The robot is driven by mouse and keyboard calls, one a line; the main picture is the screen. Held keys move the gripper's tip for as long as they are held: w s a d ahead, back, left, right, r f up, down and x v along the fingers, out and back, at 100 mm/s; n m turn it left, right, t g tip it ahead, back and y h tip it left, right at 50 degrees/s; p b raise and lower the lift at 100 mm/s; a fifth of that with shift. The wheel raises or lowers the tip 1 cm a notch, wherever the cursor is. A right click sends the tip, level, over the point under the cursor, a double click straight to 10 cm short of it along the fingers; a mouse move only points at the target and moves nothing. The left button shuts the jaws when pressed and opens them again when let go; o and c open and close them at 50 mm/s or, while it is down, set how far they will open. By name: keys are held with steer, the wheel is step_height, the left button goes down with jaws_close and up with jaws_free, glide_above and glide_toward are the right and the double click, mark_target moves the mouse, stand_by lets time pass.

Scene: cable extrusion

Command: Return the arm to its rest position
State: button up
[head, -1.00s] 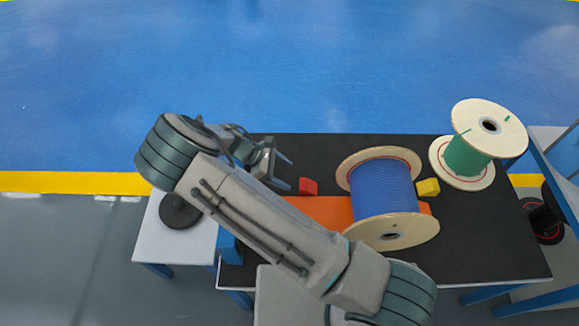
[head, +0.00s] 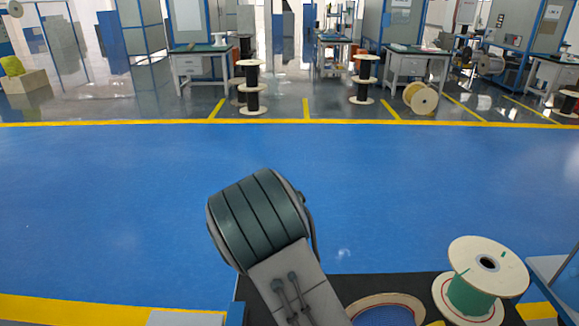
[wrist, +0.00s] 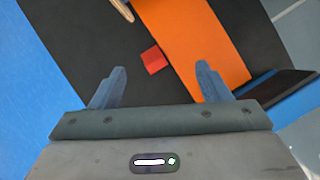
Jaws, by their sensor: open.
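My gripper (wrist: 160,88) shows in the wrist view with its two fingers wide apart and nothing between them. It is above the black table top (wrist: 105,45), which lies below and beyond the fingers. In the head view my arm rises in the lower middle, and the gripper itself is hidden from that view. A red block (wrist: 153,60) and an orange panel (wrist: 205,45) lie on the table past the fingertips, apart from them.
A green-wound spool (head: 470,293) stands at the table's right side. The rim of another spool (head: 385,300) shows at the bottom edge. Blue floor (head: 110,210) is open beyond the table. Workbenches (head: 205,65) and several spools stand far back.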

steer(key=s+d+r+m+t+y+p, duration=0.1)
steer(key=s+d+r+m, duration=0.3)
steer(key=r, duration=0.5)
steer(key=s+d+r+m+t+y+p, duration=0.2)
steer(key=s+d+r+m+p, duration=0.1)
steer(key=s+r, duration=0.4)
steer(key=s+d+r+m+t+y+p, duration=0.1)
steer(key=s+d+r+m, duration=0.4)
steer(key=r, duration=0.6)
steer(key=shift+s+d+t+y+p, duration=0.4)
steer(key=shift+d+t+p, duration=0.1)
steer(key=shift+d, duration=0.05)
